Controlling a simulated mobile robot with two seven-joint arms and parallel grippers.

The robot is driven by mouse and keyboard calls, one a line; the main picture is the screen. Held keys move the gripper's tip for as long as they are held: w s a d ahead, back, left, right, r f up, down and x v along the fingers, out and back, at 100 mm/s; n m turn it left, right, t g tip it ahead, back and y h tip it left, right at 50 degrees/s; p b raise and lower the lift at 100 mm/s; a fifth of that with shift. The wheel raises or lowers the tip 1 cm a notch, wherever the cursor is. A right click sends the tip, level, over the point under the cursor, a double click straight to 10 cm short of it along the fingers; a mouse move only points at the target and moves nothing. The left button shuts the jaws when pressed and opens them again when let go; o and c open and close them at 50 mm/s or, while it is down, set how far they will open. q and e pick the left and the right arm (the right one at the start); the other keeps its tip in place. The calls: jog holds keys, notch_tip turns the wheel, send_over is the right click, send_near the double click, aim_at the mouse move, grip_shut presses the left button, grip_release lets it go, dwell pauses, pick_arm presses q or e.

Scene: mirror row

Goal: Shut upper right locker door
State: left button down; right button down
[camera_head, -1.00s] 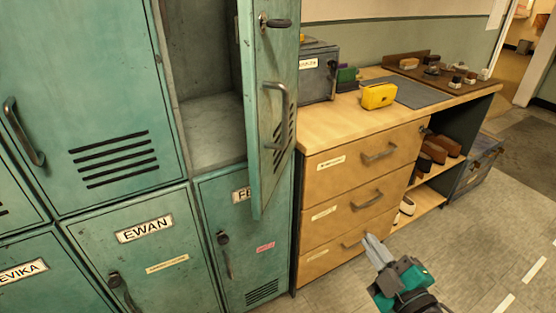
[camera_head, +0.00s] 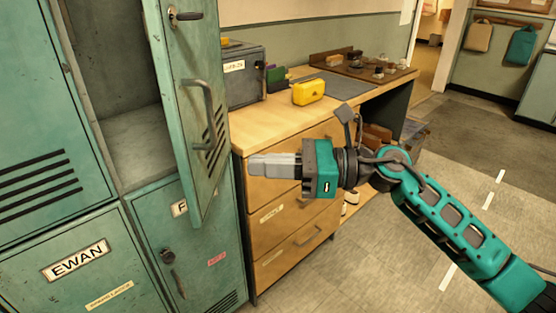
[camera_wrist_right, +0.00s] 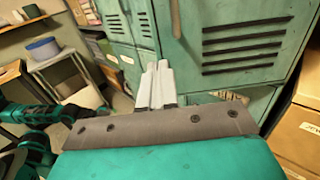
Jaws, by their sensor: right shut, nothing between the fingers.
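The upper right locker door (camera_head: 187,95) is teal and stands open, swung out towards the wooden drawer unit, with a bar handle, a latch knob and vent slots. The grey inside of its locker (camera_head: 140,145) shows empty to the left. My right gripper (camera_head: 252,166) is shut and empty, pointing left, to the right of the door's lower part and apart from it in the head view. In the right wrist view its fingers (camera_wrist_right: 156,82) point at teal locker metal with vent slots (camera_wrist_right: 245,45).
A wooden drawer unit (camera_head: 272,132) stands right of the lockers, behind my right gripper. On it are a grey metal box (camera_head: 243,80), a yellow box (camera_head: 308,92) and a dark mat. Closed locker doors (camera_head: 75,262) lie below and left. The floor at right is clear.

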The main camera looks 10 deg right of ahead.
aim_at(190, 162)
jog(key=p+x, duration=0.1)
jog(key=x, duration=0.7)
jog(key=shift+w+a, duration=0.15)
jog(key=shift+a, duration=0.15)
pick_arm(q)
jog(key=shift+s+a+y, duration=0.3)
jog(key=shift+s+a, duration=0.05)
jog(key=shift+a, duration=0.15)
pick_arm(e)
jog(key=shift+a, duration=0.25)
